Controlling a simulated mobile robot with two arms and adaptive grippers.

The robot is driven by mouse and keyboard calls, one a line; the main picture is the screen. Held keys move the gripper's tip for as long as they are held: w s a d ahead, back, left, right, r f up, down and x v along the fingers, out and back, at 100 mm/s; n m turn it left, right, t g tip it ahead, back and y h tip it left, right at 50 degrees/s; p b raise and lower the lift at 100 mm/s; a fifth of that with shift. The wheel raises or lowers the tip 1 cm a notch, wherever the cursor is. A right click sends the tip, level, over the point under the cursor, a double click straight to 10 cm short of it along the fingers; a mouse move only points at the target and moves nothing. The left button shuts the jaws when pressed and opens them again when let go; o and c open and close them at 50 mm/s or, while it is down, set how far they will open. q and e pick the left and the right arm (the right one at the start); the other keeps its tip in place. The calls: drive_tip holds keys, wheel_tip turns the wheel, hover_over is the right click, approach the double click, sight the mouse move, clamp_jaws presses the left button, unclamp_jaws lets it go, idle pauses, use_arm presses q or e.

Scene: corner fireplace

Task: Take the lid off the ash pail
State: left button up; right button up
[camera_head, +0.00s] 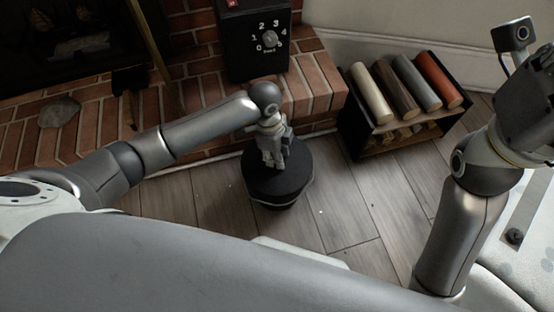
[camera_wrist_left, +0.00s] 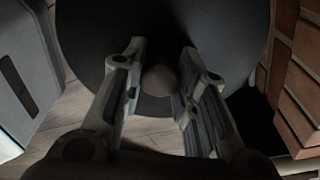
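The ash pail (camera_head: 276,198) is a dark round pail standing on the wood floor in front of the brick hearth. Its dark flat lid (camera_head: 298,178) sits on top. My left gripper (camera_head: 272,163) points down over the lid. In the wrist view its two fingers (camera_wrist_left: 162,55) are apart, one on each side of the knob; whether they touch it is unclear. My right gripper (camera_head: 530,112) is raised at the right edge, its fingers not clear to see.
A brick hearth (camera_head: 195,118) runs behind the pail, with a dark stove box with a dial (camera_head: 254,45) on it. A rack of logs (camera_head: 378,143) stands to the pail's right. A stone (camera_head: 59,112) lies at left. Bare floor (camera_head: 345,205) is clear right of the pail.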

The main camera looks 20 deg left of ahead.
use_arm(q)
clamp_jaws()
drive_tip(key=shift+r, duration=0.2)
